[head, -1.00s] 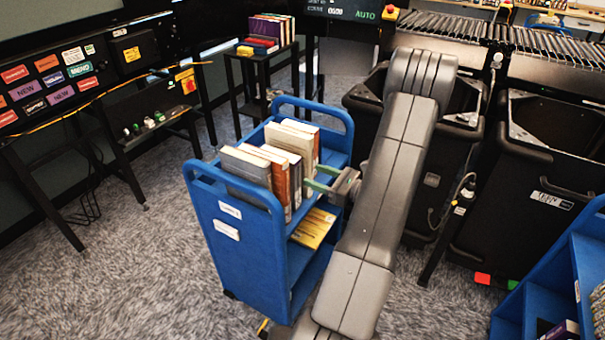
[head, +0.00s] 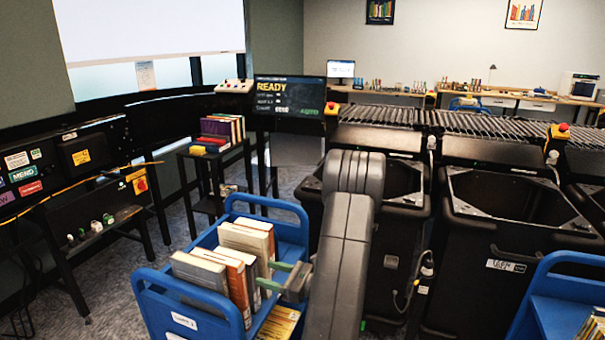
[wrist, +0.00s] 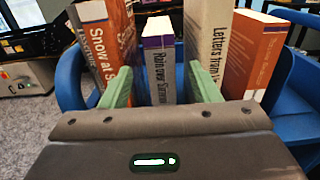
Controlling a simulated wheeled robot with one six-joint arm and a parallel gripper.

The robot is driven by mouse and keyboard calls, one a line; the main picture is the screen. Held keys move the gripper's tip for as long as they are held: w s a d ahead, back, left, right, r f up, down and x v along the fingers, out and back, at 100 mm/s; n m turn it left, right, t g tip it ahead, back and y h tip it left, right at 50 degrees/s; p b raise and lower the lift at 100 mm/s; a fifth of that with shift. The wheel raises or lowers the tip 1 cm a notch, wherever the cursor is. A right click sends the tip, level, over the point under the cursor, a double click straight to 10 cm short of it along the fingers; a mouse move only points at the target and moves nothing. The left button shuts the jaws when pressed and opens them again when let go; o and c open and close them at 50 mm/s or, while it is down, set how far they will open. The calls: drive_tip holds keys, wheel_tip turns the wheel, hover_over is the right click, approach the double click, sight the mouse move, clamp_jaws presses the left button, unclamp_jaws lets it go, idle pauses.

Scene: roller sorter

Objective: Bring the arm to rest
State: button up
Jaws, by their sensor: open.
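My gripper (head: 270,277) is at the right side of the blue book cart (head: 222,312), with its green fingers pointing at the books on the top shelf. In the wrist view the two fingers of my gripper (wrist: 161,82) are apart. A grey book with a purple band (wrist: 159,65) stands beyond the gap between them, and I cannot tell whether either finger touches a book. An orange book (wrist: 105,40) stands at the left and a pale book (wrist: 207,45) at the right finger. My arm (head: 345,235) reaches forward beside the cart.
Black bins (head: 505,275) stand right of my arm, below the roller conveyor (head: 465,128). Another blue cart (head: 560,300) is at the lower right. A black stand with books (head: 210,165) is behind the cart. A screen (head: 288,100) reads READY. Carpet is open at left.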

sight(254, 263)
drive_tip(key=x, duration=0.8)
drive_tip(key=shift+f+p, duration=0.3)
drive_tip(key=shift+p, duration=0.1)
drive_tip(key=shift+d+r, duration=0.2)
drive_tip(key=shift+r, duration=1.25)
